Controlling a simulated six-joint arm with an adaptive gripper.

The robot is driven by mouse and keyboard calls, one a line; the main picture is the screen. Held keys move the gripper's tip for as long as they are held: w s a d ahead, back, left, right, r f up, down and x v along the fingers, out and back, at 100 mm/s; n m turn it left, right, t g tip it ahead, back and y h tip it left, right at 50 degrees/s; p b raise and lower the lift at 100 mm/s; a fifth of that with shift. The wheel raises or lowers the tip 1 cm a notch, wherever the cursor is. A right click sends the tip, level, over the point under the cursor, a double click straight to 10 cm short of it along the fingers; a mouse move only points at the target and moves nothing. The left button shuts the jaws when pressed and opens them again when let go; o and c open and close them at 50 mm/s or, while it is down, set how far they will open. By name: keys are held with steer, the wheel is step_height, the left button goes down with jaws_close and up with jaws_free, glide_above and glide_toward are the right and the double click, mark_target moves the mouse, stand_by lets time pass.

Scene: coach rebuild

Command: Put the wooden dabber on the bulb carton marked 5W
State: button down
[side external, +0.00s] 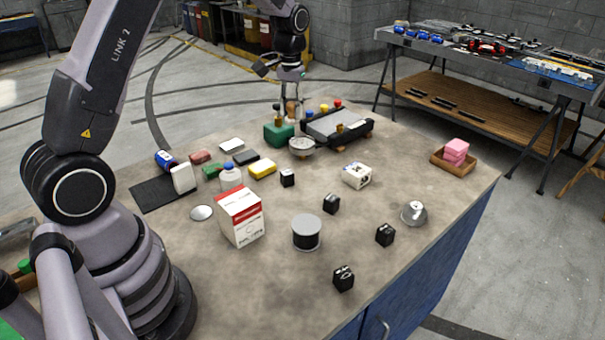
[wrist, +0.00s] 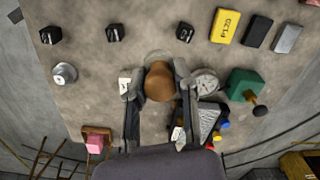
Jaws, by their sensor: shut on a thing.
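The wooden dabber (wrist: 160,84) shows in the wrist view as a brown rounded shape between the two fingers. My gripper (wrist: 158,75) is shut on it. In the side view my arm's end is at the far side of the table, near a green block (side external: 279,134). Small black boxes with pale marks stand on the table: one near the middle (side external: 287,178), one right of it (side external: 331,204), others nearer the front (side external: 384,235) (side external: 343,279). They may be the bulb cartons; I cannot read 5W on any.
A white marked box (side external: 357,175), a round dial (side external: 301,145) and a dark tray (side external: 337,128) lie near my gripper. A red-and-white carton (side external: 240,218), a spool (side external: 306,233) and a metal dome (side external: 414,212) stand nearer the front. Bare tabletop lies between the black boxes.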

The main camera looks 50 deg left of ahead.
steer(key=w+d, duration=0.5)
steer(key=d, duration=0.2)
glide_above(357, 169)
step_height(357, 169, down, 15)
steer(key=shift+s+d+r, duration=0.1)
steer(key=shift+s+r, duration=0.05)
steer(key=shift+f, duration=0.25)
steer(key=shift+w+f, duration=0.2)
steer(key=shift+f, duration=1.35)
steer(key=c, duration=0.9)
jaws_free()
steer(key=shift+f, duration=0.15)
steer(key=shift+o, duration=0.2)
